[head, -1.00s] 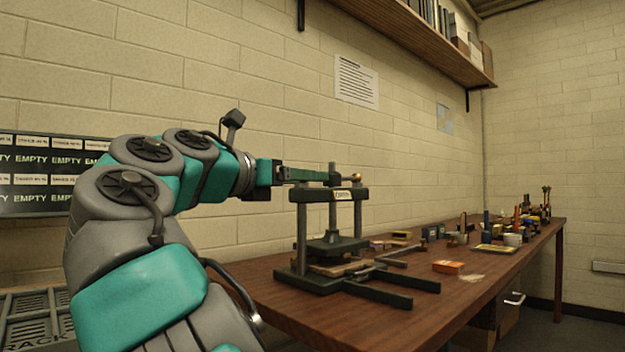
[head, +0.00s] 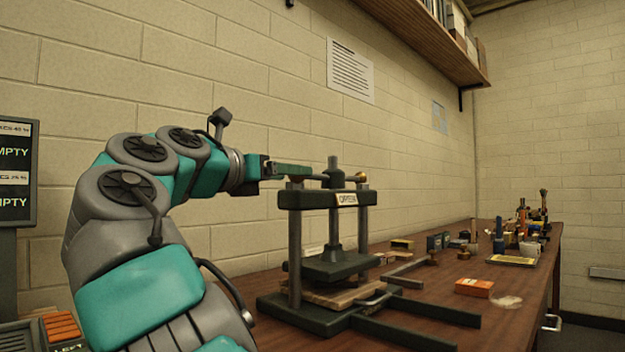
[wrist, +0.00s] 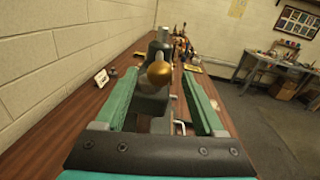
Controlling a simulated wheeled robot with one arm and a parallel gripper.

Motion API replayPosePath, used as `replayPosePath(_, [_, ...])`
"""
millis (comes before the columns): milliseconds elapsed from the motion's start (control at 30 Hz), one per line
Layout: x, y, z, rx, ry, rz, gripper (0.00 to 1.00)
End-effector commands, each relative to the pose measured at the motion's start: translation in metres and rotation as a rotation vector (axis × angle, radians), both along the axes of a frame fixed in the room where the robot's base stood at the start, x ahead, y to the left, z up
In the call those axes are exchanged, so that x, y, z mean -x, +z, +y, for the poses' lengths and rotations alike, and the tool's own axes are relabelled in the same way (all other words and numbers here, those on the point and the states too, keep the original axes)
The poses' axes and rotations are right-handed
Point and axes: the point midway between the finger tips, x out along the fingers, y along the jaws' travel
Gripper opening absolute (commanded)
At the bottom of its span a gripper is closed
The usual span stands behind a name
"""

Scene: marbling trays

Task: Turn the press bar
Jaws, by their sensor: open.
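The dark green press (head: 322,199) stands on the near end of the wooden table, with a small label on its top beam. Its press bar lies across the top of the central screw, and a brass ball end (head: 361,177) shows on the right. My gripper (head: 308,170) is open at the left side of the bar, level with the top of the press. In the wrist view, a brass ball (wrist: 159,74) lies between my two green fingers (wrist: 162,88), with gaps on both sides. The fingers partly hide the left part of the bar in the head view.
A flat wooden piece (head: 340,292) lies under the press plate. An orange box (head: 474,288), a yellow tray (head: 511,261) and several bottles and tools stand farther along the table. A brick wall runs close along the left; open floor lies right of the table.

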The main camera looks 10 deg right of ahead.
Motion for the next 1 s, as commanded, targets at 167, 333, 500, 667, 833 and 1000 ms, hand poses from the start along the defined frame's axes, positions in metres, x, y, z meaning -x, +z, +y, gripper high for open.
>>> replayPosePath(167, [-0.024,-0.005,-0.027,-0.004,0.000,0.002,0.71])
replayPosePath(333, [-0.040,-0.004,-0.047,-0.004,0.000,0.001,0.71])
replayPosePath(500, [-0.046,0.000,-0.052,-0.002,0.004,-0.002,0.71])
replayPosePath(667, [-0.052,0.000,-0.056,0.000,0.005,0.001,0.71])
replayPosePath(833, [-0.054,0.000,-0.062,0.000,0.004,0.000,0.71])
replayPosePath(1000, [-0.055,-0.001,-0.066,0.000,0.001,0.000,0.71])
